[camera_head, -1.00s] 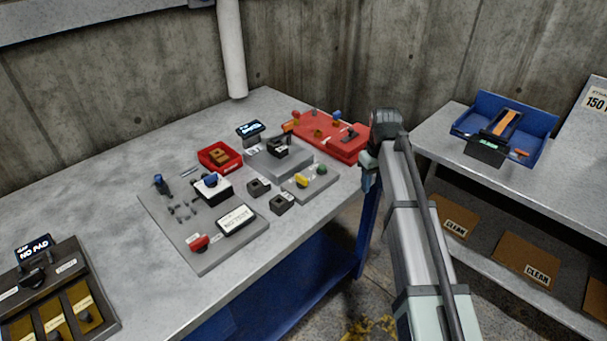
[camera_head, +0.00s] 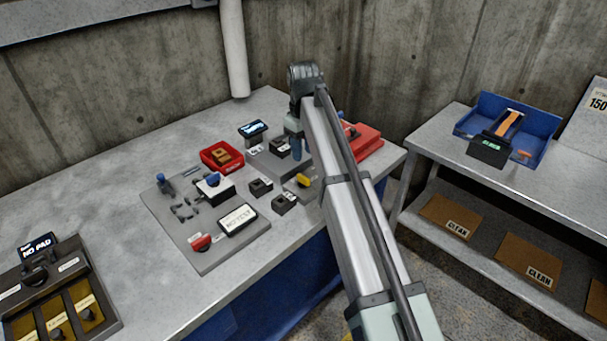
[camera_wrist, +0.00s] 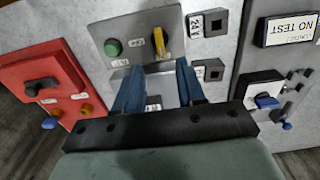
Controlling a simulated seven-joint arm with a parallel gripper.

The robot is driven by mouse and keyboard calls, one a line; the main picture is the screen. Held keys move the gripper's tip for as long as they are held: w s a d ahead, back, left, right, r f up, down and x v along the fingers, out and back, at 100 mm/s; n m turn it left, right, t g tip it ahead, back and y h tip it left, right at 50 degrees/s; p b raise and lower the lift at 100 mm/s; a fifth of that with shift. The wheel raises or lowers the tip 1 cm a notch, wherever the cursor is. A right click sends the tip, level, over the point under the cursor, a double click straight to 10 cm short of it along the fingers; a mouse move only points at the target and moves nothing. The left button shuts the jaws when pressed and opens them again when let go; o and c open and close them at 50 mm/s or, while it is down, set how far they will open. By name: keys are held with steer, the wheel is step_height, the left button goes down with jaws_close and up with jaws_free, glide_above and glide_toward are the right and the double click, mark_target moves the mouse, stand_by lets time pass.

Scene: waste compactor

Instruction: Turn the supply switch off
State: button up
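No label in view can be read as naming the supply switch. A yellow switch handle (camera_wrist: 160,40) stands on a small grey panel (camera_wrist: 134,24), beside a green button (camera_wrist: 112,47); the yellow handle also shows in the head view (camera_head: 304,181). A red box (camera_wrist: 58,60) carries a dark rotary handle (camera_wrist: 40,88). A white box (camera_wrist: 262,88) carries a blue handle (camera_wrist: 266,102). My gripper (camera_wrist: 160,85) is open, its two blue fingers apart with nothing held, over the bench beside the grey panel. In the head view my arm hides the green button and part of the red box.
A grey board with a NO TEST display (camera_head: 238,220) and a red knob (camera_head: 201,242) lies on the bench. A red tray (camera_head: 222,156) and small black sockets (camera_head: 260,187) stand nearby. A shelf with a blue bin (camera_head: 548,125) is at the right.

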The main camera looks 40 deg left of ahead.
mark_target(303, 177)
step_height(303, 177, down, 9)
steer(key=shift+f, duration=0.2)
stand_by(0.4)
jaws_close()
